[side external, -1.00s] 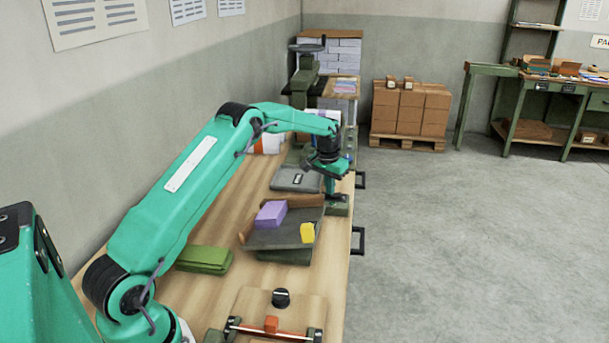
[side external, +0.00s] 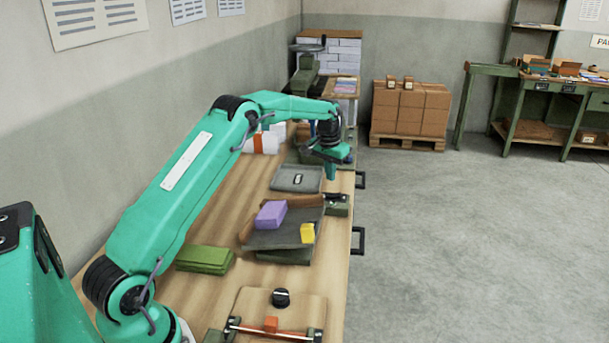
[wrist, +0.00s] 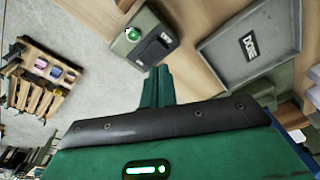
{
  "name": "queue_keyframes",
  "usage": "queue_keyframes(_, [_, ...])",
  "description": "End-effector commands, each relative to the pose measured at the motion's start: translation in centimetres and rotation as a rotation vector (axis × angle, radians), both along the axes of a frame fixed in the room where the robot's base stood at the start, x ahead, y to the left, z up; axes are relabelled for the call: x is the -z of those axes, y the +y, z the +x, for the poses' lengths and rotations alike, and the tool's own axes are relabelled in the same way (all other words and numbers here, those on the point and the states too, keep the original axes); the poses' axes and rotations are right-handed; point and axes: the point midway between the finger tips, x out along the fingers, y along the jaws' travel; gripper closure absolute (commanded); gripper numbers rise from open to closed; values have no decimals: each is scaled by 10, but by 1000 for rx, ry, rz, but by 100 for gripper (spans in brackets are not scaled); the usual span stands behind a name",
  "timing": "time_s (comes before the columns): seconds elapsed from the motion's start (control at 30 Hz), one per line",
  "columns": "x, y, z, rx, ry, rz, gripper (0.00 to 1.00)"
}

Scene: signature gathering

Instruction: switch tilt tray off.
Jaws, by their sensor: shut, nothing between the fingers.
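The tilt tray (side external: 285,238) is a dark grey tray with a brown edge, tilted on a green base, with a purple block (side external: 270,214) and a yellow block (side external: 307,233) on it. Beside its far right corner, at the bench edge, is a green switch box (side external: 338,210) with a black lever. The wrist view shows this box (wrist: 132,48) with a round green lamp and the black lever; the small label is too small to read. My gripper (side external: 331,176) is shut and empty, above and beyond the box. Its fingers (wrist: 157,86) also show in the wrist view.
A grey tray labelled DONE (side external: 314,188) lies beyond the tilt tray. A green stack (side external: 205,260) lies on the left. Black handles (side external: 358,241) stick out from the bench edge. Bare wood shows around them.

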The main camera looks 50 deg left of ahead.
Motion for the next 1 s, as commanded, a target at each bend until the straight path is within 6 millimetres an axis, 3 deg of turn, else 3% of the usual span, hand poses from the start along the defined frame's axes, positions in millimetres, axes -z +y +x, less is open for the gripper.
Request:
queue_keyframes(0.3, [-18, 0, 0, 0, -1, 0, 100])
queue_keyframes(0.83, [-24, -1, -1, 1, -1, 0, 100])
queue_keyframes(1.0, [-37, -8, -4, 8, -10, 3, 100])
